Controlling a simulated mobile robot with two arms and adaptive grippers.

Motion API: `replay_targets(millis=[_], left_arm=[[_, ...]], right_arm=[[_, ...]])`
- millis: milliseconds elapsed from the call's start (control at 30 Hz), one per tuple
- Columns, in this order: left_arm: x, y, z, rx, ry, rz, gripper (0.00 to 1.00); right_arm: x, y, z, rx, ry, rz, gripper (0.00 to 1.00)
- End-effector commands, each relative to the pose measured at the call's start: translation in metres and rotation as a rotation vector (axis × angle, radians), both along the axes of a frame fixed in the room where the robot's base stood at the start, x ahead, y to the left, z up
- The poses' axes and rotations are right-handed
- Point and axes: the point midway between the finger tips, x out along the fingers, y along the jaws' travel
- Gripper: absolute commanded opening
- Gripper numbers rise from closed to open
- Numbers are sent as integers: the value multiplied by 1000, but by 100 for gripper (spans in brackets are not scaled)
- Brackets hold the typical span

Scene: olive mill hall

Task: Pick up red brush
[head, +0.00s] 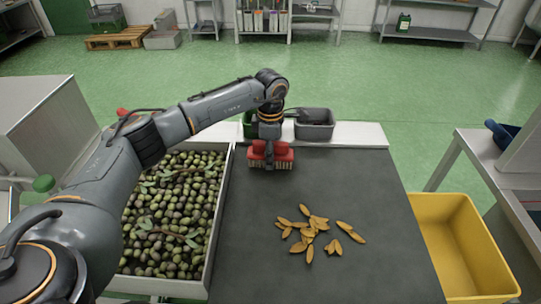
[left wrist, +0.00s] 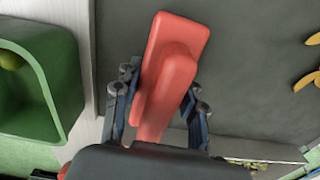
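The red brush (head: 284,157) has a red body and pale bristles pointing down. It is at the far left end of the dark grey table surface (head: 330,190). In the left wrist view the brush (left wrist: 178,50) fills the middle, long and slightly tilted. My left gripper (head: 268,150) points straight down over its middle. In the wrist view its fingers (left wrist: 162,90) lie close against both sides of the raised red grip and appear shut on it. The fingertips are partly hidden. I cannot tell whether the bristles touch the surface. My right gripper is not in view.
A crate of olives (head: 226,200) stands left of the table. Several yellowish leaves (head: 310,232) lie on the surface. A grey bin (head: 315,123) and a green bin (left wrist: 62,80) sit behind the brush. A yellow bin (head: 450,205) stands at the right.

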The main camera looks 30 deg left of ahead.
Motion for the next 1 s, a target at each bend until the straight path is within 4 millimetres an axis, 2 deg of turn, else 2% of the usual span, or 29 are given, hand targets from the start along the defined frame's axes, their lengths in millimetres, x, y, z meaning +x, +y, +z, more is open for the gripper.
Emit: replay_targets(millis=[33, 100, 133, 567, 667, 800, 1000], left_arm=[[0, 0, -1, 1, 1, 0, 16], [0, 0, -1, 1, 1, 0, 2], [0, 0, -1, 1, 1, 0, 0], [0, 0, 5, 1, 1, 0, 0], [0, 0, 15, 0, 0, 0, 0], [1, 0, 40, 1, -2, 0, 0], [-24, -20, 78, 0, 0, -5, 0]], right_arm=[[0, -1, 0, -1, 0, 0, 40], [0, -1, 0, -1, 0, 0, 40], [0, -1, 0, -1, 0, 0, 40], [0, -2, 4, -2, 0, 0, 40], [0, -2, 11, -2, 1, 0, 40], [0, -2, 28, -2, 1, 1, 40], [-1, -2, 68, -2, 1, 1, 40]])
